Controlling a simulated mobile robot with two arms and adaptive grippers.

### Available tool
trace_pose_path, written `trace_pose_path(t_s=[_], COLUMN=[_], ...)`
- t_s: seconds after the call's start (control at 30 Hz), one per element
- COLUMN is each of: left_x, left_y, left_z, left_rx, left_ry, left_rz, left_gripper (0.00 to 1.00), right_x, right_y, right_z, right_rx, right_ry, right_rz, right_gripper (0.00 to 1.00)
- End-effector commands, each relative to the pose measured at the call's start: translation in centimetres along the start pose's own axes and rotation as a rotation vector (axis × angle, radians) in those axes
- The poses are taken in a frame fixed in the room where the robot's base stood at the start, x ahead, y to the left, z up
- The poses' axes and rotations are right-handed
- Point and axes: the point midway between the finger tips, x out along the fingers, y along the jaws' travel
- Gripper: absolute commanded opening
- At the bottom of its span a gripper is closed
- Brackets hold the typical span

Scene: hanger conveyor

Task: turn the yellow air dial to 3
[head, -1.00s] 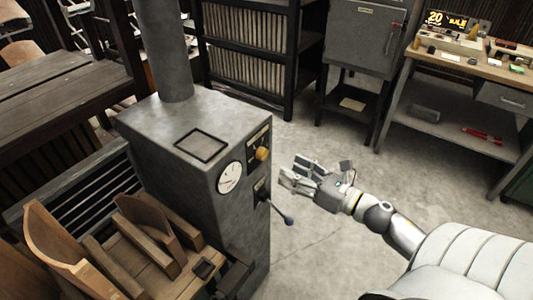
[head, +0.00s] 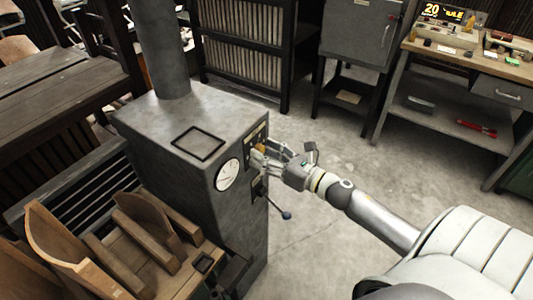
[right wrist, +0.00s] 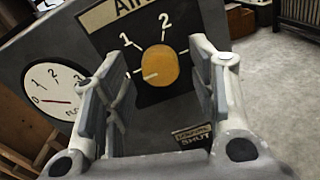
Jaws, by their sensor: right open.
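The yellow air dial (right wrist: 160,66) sits on a dark plate under lettering that starts "AI" in the right wrist view. The figures 1 and 2 show above it, and a pale mark on it points to the lower left. The rest of the scale is hidden. The dial also shows in the head view (head: 259,149), partly covered by my right gripper (head: 267,155). That gripper is open, with one finger on each side of the dial in the wrist view. I cannot tell whether the fingers touch it. My left gripper is not in view.
The dial is on a grey metal cabinet (head: 180,125) with a round white gauge (head: 227,175). A lever with a round knob (head: 286,215) sticks out below the dial. Curved wooden pieces (head: 60,240) stand at the left front.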

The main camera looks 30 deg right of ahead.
Motion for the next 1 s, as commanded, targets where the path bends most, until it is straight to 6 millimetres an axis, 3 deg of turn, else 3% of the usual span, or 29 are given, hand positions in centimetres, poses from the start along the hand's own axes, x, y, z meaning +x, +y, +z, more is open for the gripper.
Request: trace_pose_path(t_s=[0.07, 0.4, 0.73, 1.0], left_x=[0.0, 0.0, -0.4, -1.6], left_y=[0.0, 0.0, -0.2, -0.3], left_z=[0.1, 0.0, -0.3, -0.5], left_rx=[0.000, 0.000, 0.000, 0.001], left_ry=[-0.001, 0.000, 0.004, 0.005], left_rz=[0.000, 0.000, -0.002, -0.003], left_gripper=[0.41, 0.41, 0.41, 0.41], right_x=[0.0, 0.0, 0.0, 0.0], right_y=[0.0, 0.0, 0.0, 0.0], right_z=[0.0, 0.0, 0.1, 0.3], right_rx=[0.000, 0.000, 0.050, 0.227], right_ry=[0.000, 0.000, 0.002, 0.011], right_rz=[0.000, 0.000, -0.001, -0.003], right_gripper=[0.50, 0.06, 0.06, 0.06])
